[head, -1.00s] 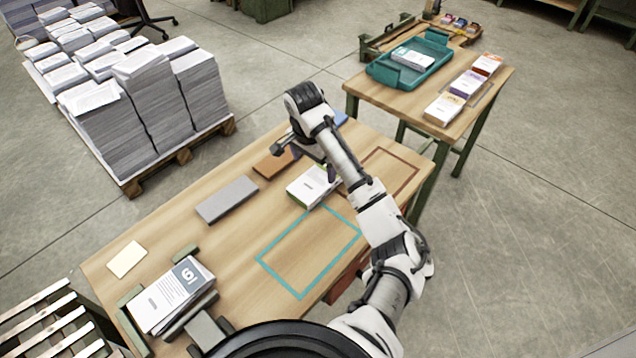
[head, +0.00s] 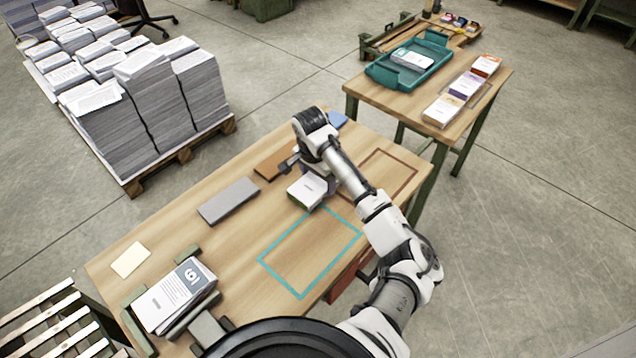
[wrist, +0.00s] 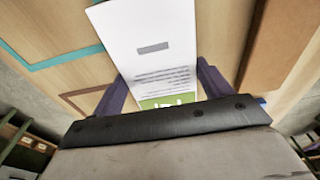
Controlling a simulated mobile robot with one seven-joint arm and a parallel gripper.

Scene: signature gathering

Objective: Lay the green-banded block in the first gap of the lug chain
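The green-banded block (head: 307,190) lies on the near table, just beyond the teal outline. In the wrist view the block (wrist: 160,48) shows a white printed top with a green band at its near end. My gripper (wrist: 162,88) is over that end, with one purple finger on each side of the block. The fingers look open, with very thin gaps to its sides; contact is hard to judge. In the head view my gripper (head: 305,178) is partly hidden by my arm. I cannot tell for sure which fixture is the lug chain.
A grey slab (head: 228,201) and a brown slab (head: 274,160) lie left of and behind the block. A stack marked 6 (head: 172,295) sits among green bars at front left. The teal outline (head: 282,278) is empty. Another table holds a teal tray (head: 382,76) and several blocks.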

